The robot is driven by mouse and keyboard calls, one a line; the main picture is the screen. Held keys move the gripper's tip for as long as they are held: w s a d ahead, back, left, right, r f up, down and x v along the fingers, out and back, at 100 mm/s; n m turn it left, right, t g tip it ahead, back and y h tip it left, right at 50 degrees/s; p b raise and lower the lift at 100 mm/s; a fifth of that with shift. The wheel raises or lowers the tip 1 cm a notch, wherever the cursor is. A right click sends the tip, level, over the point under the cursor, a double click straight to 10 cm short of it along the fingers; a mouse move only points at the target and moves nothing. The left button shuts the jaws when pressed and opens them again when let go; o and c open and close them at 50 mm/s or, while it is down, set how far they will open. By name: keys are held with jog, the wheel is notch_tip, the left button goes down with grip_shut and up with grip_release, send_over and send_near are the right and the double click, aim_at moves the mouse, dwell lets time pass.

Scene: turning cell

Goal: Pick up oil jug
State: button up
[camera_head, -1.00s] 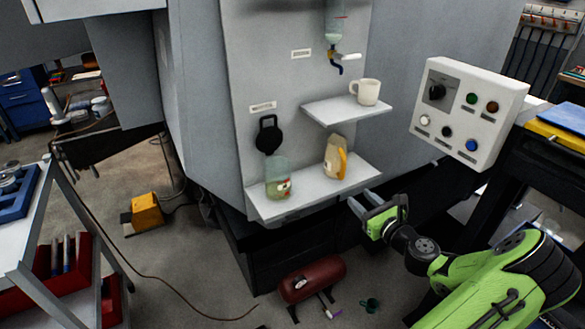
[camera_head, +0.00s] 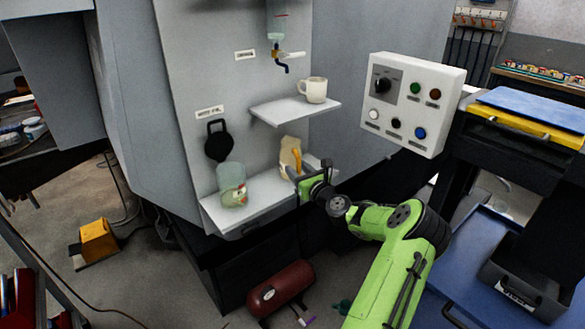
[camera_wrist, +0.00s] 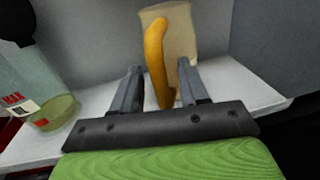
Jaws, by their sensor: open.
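The oil jug (camera_head: 288,155) is cream-coloured with a yellow-orange handle and stands upright on the lower white shelf. In the wrist view the jug (camera_wrist: 182,38) is straight ahead, with its handle (camera_wrist: 155,58) facing me. My gripper (camera_head: 298,173) is at the shelf's right part, just in front of the jug. In the wrist view my gripper (camera_wrist: 160,75) is open, one finger on each side of the handle's lower part in the picture. I cannot tell whether the fingers touch the jug. The fingers partly cover the jug's base.
A clear greenish container (camera_head: 232,183) stands on the same shelf (camera_head: 262,207), left of the jug. Above is a smaller shelf (camera_head: 300,109) with a white mug (camera_head: 313,90). A control box (camera_head: 412,103) is at right. A red tank (camera_head: 281,288) lies on the floor below.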

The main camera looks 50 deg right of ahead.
aim_at(300, 159)
jog(key=shift+r, duration=0.1)
grip_shut()
jog(key=shift+r, duration=0.15)
dwell(0.3)
jog(key=shift+s+r+p, duration=0.15)
jog(key=shift+r+p, duration=0.35)
jog(key=shift+p, duration=0.1)
notch_tip(300, 159, up, 6)
jog(key=p, duration=0.2)
jog(key=shift+f+p, duration=0.1)
jog(key=shift+p, duration=0.2)
jog(key=s+d+p+v, duration=0.1)
jog(key=d+p+v, duration=0.1)
jog(key=v, duration=1.7)
jog(key=shift+s+d, duration=0.15)
jog(key=shift+d, duration=0.1)
